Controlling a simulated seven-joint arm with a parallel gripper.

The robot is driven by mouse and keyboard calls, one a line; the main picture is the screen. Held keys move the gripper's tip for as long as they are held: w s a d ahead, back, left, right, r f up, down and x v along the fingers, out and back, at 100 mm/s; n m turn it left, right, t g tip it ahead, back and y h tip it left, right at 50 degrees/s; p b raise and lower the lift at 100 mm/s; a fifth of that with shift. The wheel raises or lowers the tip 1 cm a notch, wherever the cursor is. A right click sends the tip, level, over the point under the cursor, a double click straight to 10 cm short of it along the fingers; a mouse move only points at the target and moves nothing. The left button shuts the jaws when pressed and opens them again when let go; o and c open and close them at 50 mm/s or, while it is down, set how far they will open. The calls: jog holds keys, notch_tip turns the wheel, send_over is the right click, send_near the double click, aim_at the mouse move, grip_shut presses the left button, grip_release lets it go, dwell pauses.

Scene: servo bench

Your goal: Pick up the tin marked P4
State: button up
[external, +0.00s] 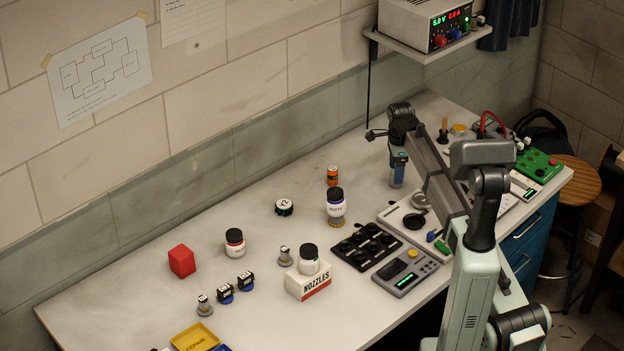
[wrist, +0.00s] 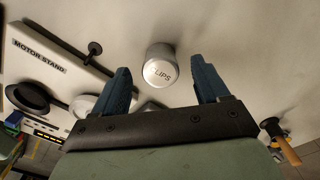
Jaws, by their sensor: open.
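I cannot read a P4 mark on anything in either view. In the wrist view, a silver tin (wrist: 160,66) with a lid that seems to read "LIPS", its first letter unclear, shows at the gap between the fingertips. My gripper (external: 398,172) is open at the back of the bench in the external view, and its two blue fingers also frame the wrist view. Other small round items include an orange can (external: 333,176), a black and white puck (external: 284,207) and small grey tins (external: 204,306) (external: 285,256). Their marks are too small to read.
The motor stand (wrist: 45,60) lies left of my gripper in the wrist view. A white bottle (external: 336,208), a black slotted tray (external: 366,246), a grey meter (external: 405,271), a NOZZLES box (external: 309,284) and a red block (external: 181,261) stand on the bench. A shelf (external: 405,45) hangs above.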

notch_tip(320, 180, down, 3)
jog(key=shift+d+f, duration=0.1)
jog(key=shift+c, duration=0.2)
jog(key=c, duration=1.1)
